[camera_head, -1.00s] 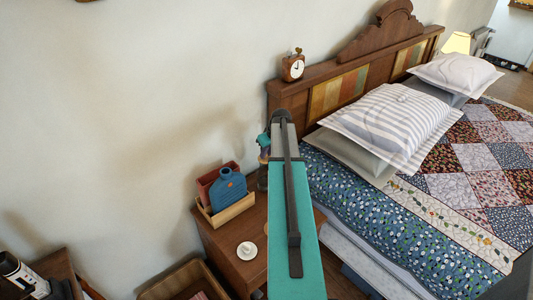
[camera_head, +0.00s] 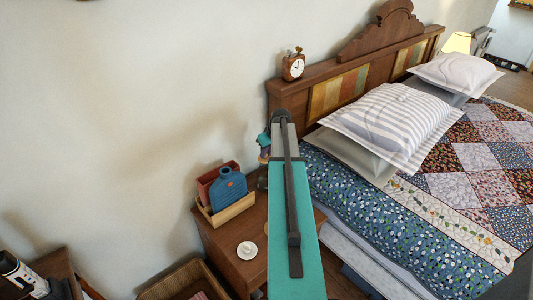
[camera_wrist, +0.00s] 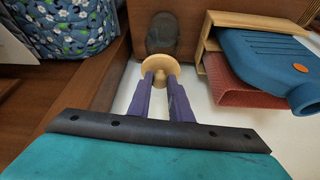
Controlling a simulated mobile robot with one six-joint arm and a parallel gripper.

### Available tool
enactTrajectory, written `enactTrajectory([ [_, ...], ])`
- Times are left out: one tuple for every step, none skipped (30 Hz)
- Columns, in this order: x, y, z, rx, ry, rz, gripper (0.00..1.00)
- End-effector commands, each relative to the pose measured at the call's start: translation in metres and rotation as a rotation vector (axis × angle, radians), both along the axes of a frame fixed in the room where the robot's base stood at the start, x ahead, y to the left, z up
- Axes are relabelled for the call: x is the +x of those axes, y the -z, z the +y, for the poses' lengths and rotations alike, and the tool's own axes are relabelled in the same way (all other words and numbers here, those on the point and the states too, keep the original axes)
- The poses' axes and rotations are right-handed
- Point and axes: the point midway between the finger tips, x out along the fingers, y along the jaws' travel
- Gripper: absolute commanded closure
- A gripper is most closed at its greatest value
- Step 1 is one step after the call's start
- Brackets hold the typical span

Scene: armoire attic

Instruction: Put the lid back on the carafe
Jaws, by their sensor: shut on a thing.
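My gripper (camera_wrist: 165,88) is shut on the lid (camera_wrist: 160,73), a pale wooden disc with a knob between the purple fingertips. In the head view my gripper (camera_head: 264,150) is small and partly hidden behind my arm, above the back of the nightstand. The carafe (camera_wrist: 162,34) appears as a dark, rounded glass shape beyond the lid in the wrist view. In the head view the carafe (camera_head: 262,179) stands on the nightstand, mostly hidden by my arm. I cannot tell whether the lid touches it.
The wooden nightstand (camera_head: 225,245) also bears a wooden holder (camera_head: 232,210) with a blue flask-shaped thing (camera_head: 229,187) and a red piece, close beside the carafe. A small white dish (camera_head: 246,250) lies in front. The bed (camera_head: 400,225) is at the right, the wall behind.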

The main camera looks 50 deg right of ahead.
Motion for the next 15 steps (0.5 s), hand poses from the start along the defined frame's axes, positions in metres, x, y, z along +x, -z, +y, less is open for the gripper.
enactTrajectory([
  [-0.0001, 0.0000, 0.0000, 0.000, 0.000, 0.000, 1.00],
  [0.0000, -0.0001, 0.0000, 0.000, 0.000, 0.000, 1.00],
  [0.0000, -0.0001, 0.0000, 0.000, 0.000, 0.000, 1.00],
  [-0.0001, -0.0002, -0.0001, 0.000, 0.000, 0.000, 1.00],
  [-0.0001, -0.0002, -0.0001, 0.000, 0.000, 0.000, 1.00],
  [-0.0001, -0.0002, -0.0001, 0.000, 0.000, 0.000, 1.00],
  [-0.0001, -0.0002, -0.0001, 0.000, 0.000, 0.000, 1.00],
  [-0.0001, -0.0002, -0.0001, 0.000, 0.000, 0.000, 1.00],
  [-0.0001, -0.0002, -0.0001, 0.000, 0.000, 0.000, 1.00],
  [-0.0001, -0.0002, -0.0001, 0.000, 0.000, 0.000, 1.00],
  [-0.0001, -0.0002, -0.0001, 0.000, 0.000, 0.000, 1.00],
  [-0.0001, -0.0002, -0.0001, 0.000, 0.000, 0.000, 0.77],
  [-0.0001, -0.0002, -0.0001, 0.000, 0.000, 0.000, 0.72],
  [-0.0001, -0.0002, -0.0001, 0.000, 0.000, 0.000, 0.66],
  [-0.0001, -0.0002, -0.0001, 0.000, 0.000, 0.000, 0.60],
])
